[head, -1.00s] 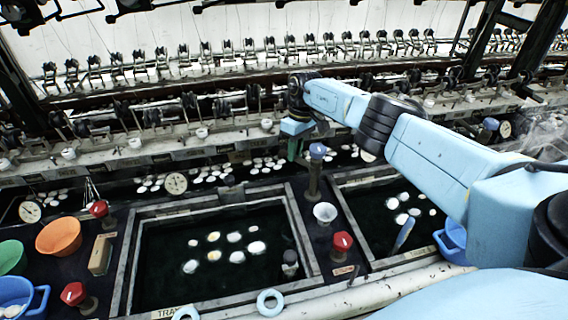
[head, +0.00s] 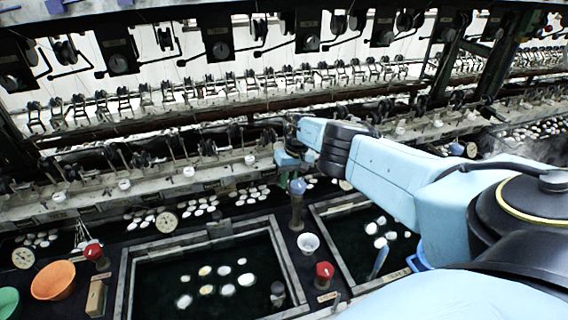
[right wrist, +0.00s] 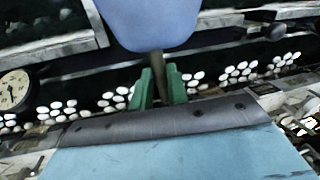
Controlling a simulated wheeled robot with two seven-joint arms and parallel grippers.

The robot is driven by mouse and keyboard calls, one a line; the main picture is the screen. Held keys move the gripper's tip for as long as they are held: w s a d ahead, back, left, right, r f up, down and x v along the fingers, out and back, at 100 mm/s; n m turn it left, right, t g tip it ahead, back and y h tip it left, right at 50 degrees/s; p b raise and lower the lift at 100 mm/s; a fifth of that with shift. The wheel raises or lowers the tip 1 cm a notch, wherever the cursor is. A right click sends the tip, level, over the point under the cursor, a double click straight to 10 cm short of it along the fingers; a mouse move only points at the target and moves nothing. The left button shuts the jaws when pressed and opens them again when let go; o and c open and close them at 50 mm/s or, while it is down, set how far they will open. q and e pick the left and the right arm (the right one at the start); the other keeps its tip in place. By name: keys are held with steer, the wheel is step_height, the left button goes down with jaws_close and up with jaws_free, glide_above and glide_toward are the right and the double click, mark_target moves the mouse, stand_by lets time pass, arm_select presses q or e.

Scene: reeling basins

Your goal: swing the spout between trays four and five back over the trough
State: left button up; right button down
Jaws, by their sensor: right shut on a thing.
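The spout's post (head: 296,214) with a blue cap stands upright between two dark water trays, the left tray (head: 285,252) and the right tray (head: 331,237). Their numbers are not readable. My right gripper (head: 291,172) is just behind the cap, toward the trough (head: 115,223), the long dark channel with white cocoons. In the right wrist view its green fingers (right wrist: 161,88) are shut on a thin dark rod, the spout arm (right wrist: 157,64), below the large blue cap (right wrist: 150,22). The spout's outlet is hidden. My left gripper is not in view.
Red-knobbed valves (head: 324,271) and a white funnel cup (head: 308,243) stand near the post. An orange bowl (head: 53,281) and a wooden block (head: 96,298) are at the left. A round dial (head: 166,222) sits by the trough. Reeling machinery crosses the back.

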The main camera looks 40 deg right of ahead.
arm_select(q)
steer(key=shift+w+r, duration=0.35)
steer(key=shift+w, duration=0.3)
arm_select(e)
steer(key=shift+s+d+m, duration=0.2)
steer(key=shift+d+m, duration=0.15)
steer(key=shift+m, duration=0.35)
steer(key=c, duration=1.4)
jaws_free()
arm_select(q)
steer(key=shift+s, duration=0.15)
arm_select(e)
steer(key=shift+o, duration=0.2)
